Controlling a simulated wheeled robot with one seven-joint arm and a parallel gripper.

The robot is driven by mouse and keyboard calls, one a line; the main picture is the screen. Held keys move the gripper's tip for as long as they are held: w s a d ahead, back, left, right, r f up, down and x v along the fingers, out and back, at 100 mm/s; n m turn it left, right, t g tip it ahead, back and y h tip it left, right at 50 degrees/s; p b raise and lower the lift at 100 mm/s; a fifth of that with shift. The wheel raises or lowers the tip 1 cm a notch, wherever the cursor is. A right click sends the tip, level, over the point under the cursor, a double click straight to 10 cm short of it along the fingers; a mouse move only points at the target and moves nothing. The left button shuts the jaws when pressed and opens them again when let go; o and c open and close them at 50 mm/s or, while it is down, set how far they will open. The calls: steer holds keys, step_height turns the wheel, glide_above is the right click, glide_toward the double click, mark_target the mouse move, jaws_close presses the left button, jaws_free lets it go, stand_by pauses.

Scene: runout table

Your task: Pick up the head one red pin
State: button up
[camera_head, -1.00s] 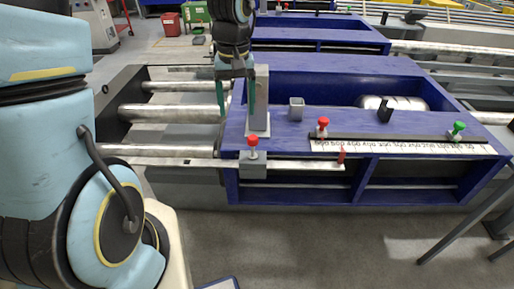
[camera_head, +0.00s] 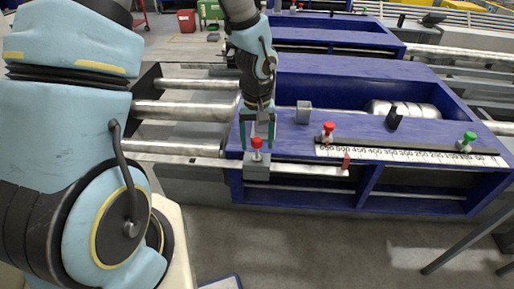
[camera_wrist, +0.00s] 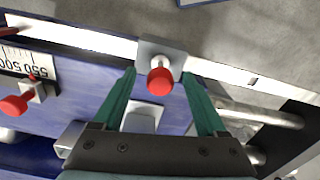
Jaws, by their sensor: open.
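A red-topped pin (camera_head: 257,143) stands in a grey block at the left front corner of the blue runout table (camera_head: 300,141). In the wrist view its round red top (camera_wrist: 160,82) shows between my fingertips, over the grey block (camera_wrist: 160,50). My gripper (camera_head: 257,147) is open, pointing down, with one green finger on each side of the pin in the head view. I cannot tell how far the tips are above or behind the pin; they do not visibly touch it. A second red pin (camera_head: 328,128) stands farther right, by the scale.
A numbered scale (camera_head: 400,153) runs along the table's front, with a green pin (camera_head: 468,137) at its right end and a red marker (camera_head: 346,160) on the front bar. A small grey box (camera_head: 303,112) and a black clip (camera_head: 394,117) stand behind. Metal rollers (camera_head: 180,110) lie left.

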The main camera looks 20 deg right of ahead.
steer(key=shift+f, duration=0.75)
jaws_close()
